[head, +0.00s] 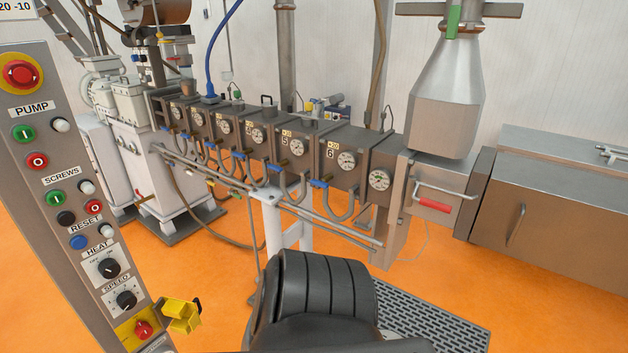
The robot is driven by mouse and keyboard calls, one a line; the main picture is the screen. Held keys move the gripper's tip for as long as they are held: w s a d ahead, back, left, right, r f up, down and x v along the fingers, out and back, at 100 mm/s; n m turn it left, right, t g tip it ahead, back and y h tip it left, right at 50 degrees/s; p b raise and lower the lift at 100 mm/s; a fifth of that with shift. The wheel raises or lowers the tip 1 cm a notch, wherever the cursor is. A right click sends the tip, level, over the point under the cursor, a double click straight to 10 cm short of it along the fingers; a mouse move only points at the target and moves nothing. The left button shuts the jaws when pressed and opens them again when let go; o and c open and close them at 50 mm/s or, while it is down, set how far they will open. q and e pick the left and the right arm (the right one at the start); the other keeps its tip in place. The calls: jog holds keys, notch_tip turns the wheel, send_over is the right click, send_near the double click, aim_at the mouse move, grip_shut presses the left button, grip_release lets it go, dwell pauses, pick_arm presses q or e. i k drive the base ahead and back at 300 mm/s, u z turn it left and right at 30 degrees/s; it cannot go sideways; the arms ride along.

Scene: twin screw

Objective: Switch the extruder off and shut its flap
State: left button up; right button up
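The extruder (330,160) runs across the middle as a row of grey barrel blocks with round gauges. Its control panel (60,150) stands tilted at the left. Low on the panel, a red switch (144,329) sits on a yellow plate. A yellow hollow piece (182,316) sticks out to the right of this switch, apart from it; it looks like an open flap. The panel also has a red mushroom button (21,72), a red PUMP button (37,161) and a red SCREWS button (95,208). Neither of my grippers is in view.
A steel box with a red handle (434,204) is at the barrel's right end, under a grey hood (447,100). A steel cabinet (550,200) stands at the right. A floor grate (435,325) lies at the bottom. Orange floor shows between them.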

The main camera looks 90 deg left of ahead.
aim_at(143, 331)
jog(key=i, duration=0.95)
jog(key=u, duration=3.4)
